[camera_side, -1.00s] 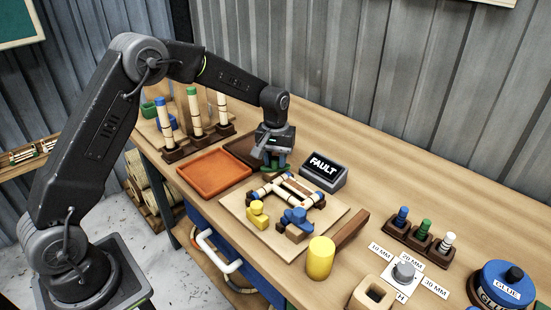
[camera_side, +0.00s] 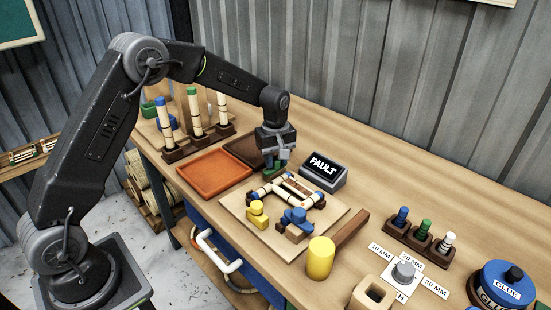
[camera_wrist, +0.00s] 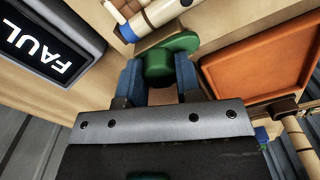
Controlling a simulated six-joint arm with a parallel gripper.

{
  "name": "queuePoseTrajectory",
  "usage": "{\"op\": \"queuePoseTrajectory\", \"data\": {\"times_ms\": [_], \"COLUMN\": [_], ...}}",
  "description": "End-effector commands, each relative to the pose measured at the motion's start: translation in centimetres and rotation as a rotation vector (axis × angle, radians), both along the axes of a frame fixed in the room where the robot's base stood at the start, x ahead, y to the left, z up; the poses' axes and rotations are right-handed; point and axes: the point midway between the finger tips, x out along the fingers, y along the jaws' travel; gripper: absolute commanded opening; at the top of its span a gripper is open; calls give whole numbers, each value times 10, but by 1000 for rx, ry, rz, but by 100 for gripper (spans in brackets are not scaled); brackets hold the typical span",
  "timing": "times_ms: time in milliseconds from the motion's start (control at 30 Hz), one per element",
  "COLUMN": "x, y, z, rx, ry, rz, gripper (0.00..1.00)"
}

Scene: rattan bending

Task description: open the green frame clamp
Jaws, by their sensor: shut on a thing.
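The green clamp (camera_wrist: 158,64) shows between my gripper's two blue fingers in the wrist view. My gripper (camera_side: 274,163) is shut on its green knob, at the back corner of the rattan frame. In the side view only a little of the green clamp (camera_side: 278,169) shows under the fingers. The rattan frame (camera_side: 296,187) lies on a pale board (camera_side: 240,210), with a yellow clamp (camera_side: 257,214) and a blue clamp (camera_side: 295,222) at its front. One end of a pale rod with a blue band (camera_wrist: 150,20) lies close to the green clamp in the wrist view.
An orange tray (camera_side: 213,175) and a dark tray (camera_side: 243,150) lie to the left. A yellow-headed mallet (camera_side: 320,258) lies at the front right.

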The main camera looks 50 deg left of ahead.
Motion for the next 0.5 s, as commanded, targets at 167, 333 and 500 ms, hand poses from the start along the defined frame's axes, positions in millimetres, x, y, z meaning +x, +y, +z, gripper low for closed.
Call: {"op": "queuePoseTrajectory", "data": {"times_ms": [167,333,500], "x": [0,0,0], "y": [0,0,0], "z": [1,1,1], "rx": [0,0,0], "ry": [-1,-1,-1], "rz": [12,13,12], "gripper": [8,8,36]}}
